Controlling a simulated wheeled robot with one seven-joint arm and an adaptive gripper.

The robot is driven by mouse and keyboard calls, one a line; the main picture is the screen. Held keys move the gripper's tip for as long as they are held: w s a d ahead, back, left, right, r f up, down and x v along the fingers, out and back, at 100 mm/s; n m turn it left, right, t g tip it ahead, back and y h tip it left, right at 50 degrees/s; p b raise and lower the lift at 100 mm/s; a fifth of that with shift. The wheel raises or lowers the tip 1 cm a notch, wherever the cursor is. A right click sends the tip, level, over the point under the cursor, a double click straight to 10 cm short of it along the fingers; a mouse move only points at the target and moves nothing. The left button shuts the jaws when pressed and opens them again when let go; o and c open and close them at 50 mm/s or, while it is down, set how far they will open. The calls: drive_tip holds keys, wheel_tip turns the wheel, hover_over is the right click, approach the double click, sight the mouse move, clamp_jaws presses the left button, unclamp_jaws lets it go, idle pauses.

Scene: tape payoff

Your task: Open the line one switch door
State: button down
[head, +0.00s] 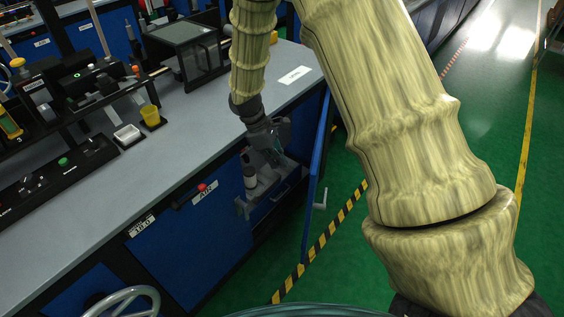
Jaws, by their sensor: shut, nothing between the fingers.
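A blue door (317,165) at the right end of the workbench stands swung out from the bench, seen nearly edge-on. A small grey handle (321,200) sticks out near its lower part. The opening beside it shows grey parts (271,198) inside. I take this for the line one switch door, but no label on it can be read. My gripper (273,158) points down in front of the opening, left of the door and apart from its handle. It is shut and holds nothing. My arm hides part of the bench edge and opening.
A handwheel (122,302) is at bottom left. The grey benchtop (190,130) carries a yellow cup (151,116) and a dark glass-fronted box (187,52). Green floor lies right.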

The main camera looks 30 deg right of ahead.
drive_tip(key=s+d+f+p, duration=0.1)
drive_tip(key=s+d+f, duration=0.3)
drive_tip(key=f, duration=0.3)
drive_tip(key=shift+s+d+f, duration=0.25)
drive_tip(key=shift+s+d, duration=0.05)
drive_tip(key=shift+d, duration=0.35)
drive_tip(key=shift+s, duration=0.1)
